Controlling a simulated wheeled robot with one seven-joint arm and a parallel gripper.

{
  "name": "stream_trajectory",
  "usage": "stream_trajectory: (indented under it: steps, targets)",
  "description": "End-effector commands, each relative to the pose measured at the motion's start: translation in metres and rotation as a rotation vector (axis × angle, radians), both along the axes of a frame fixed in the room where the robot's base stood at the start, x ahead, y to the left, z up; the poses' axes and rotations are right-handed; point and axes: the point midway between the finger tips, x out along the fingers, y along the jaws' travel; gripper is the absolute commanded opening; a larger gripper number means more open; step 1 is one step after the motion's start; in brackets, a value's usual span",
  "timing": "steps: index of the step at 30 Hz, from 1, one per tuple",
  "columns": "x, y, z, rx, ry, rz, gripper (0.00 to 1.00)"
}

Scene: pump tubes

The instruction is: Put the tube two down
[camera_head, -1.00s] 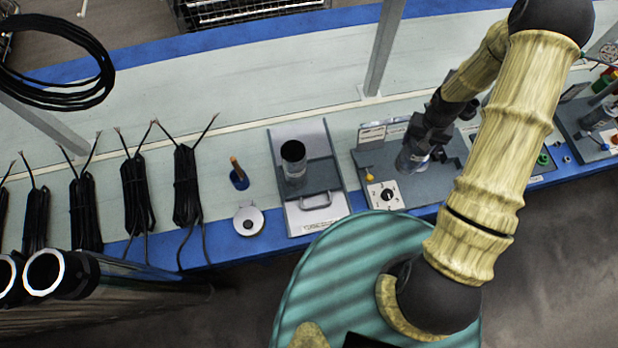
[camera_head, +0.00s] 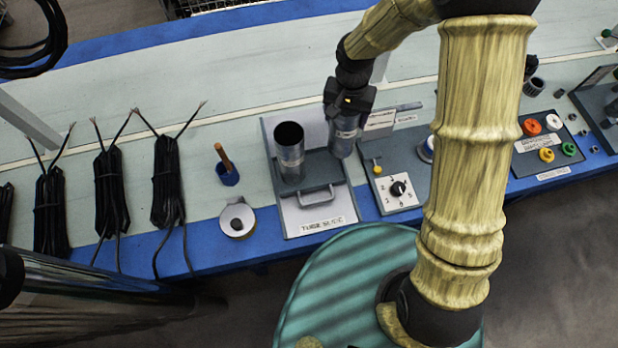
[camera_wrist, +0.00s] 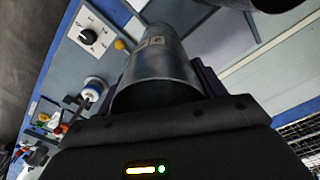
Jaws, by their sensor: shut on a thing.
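My gripper (camera_head: 348,108) is shut on a metal tube (camera_head: 342,142). The held tube stands about upright above the right side of the tube tray (camera_head: 348,207); whether its lower end touches the tray I cannot tell. The held tube also shows in the wrist view (camera_wrist: 158,65), between the dark fingers. Another grey tube (camera_head: 291,160) with a dark open top stands upright on the tray, left of the held one. A label, partly readable as "TUBE", is on the tray's front, below a grey handle (camera_head: 317,197).
To the right are a dial plate (camera_head: 390,205) with a yellow knob (camera_head: 377,169) and a panel of coloured buttons (camera_head: 562,165). To the left are a round metal piece (camera_head: 238,219), a blue cup (camera_head: 227,175) and several black cable bundles (camera_head: 108,192). The bench behind is clear.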

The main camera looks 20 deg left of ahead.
Motion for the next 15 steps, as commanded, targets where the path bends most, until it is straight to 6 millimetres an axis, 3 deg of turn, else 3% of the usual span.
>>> stream_trajectory:
  steps: [1,6,15]
  targets:
    - [-0.007,0.012,-0.009,0.003,-0.003,0.006,0.36]
    - [-0.024,0.032,-0.005,0.004,0.002,0.009,0.36]
    - [-0.026,0.035,-0.001,0.004,0.003,0.007,0.36]
